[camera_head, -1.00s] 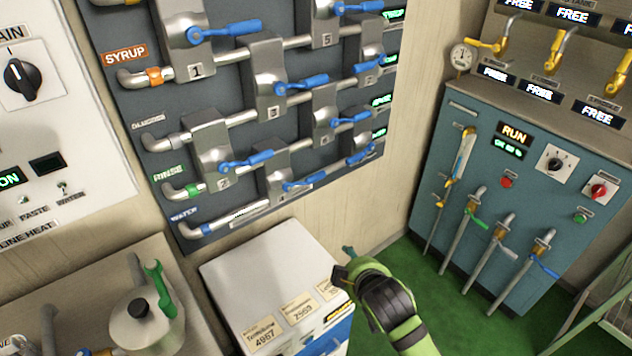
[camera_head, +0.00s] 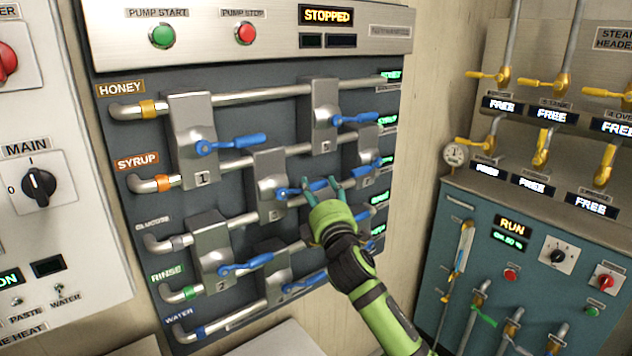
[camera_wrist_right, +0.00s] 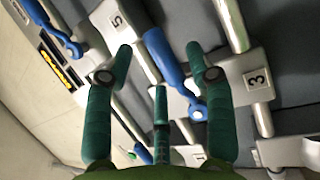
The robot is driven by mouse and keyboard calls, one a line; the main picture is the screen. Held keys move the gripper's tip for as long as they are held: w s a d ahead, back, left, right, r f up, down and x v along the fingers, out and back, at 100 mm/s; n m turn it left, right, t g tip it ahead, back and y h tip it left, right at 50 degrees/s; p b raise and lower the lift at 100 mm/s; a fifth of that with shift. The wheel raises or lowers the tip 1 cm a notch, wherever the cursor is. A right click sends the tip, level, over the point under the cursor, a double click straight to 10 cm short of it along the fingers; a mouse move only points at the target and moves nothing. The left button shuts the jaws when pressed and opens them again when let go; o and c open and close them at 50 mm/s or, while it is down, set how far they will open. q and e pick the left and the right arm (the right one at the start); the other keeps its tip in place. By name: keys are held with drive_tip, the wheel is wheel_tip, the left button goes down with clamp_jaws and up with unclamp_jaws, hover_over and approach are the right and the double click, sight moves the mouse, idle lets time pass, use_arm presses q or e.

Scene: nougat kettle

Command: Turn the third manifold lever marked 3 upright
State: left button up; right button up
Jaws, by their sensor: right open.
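The lever marked 3 is blue, on a grey valve block (camera_head: 268,172) in the middle of the manifold panel. Its handle (camera_head: 291,191) lies nearly level, pointing right, and its tip is close to my right gripper. In the right wrist view the block bears a label 3 (camera_wrist_right: 257,78), and the blue handle (camera_wrist_right: 163,57) runs up between the two fingers. My right gripper (camera_head: 322,184) has green fingers, spread apart on either side of the handle; it also shows in the wrist view (camera_wrist_right: 159,56). Whether a finger touches the handle I cannot tell. My left gripper is not in view.
Other blue levers surround it: lever 1 (camera_head: 231,143) up left, lever 5 (camera_head: 354,119) up right, lever 2 (camera_head: 246,264) down left. Pipes cross the panel.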

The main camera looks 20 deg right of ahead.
drive_tip(key=shift+w+d+r, duration=0.1)
drive_tip(key=shift+w+r, duration=0.05)
drive_tip(key=shift+w, duration=0.6)
drive_tip(key=shift+w+r, duration=0.1)
drive_tip(key=shift+w, duration=0.6)
clamp_jaws()
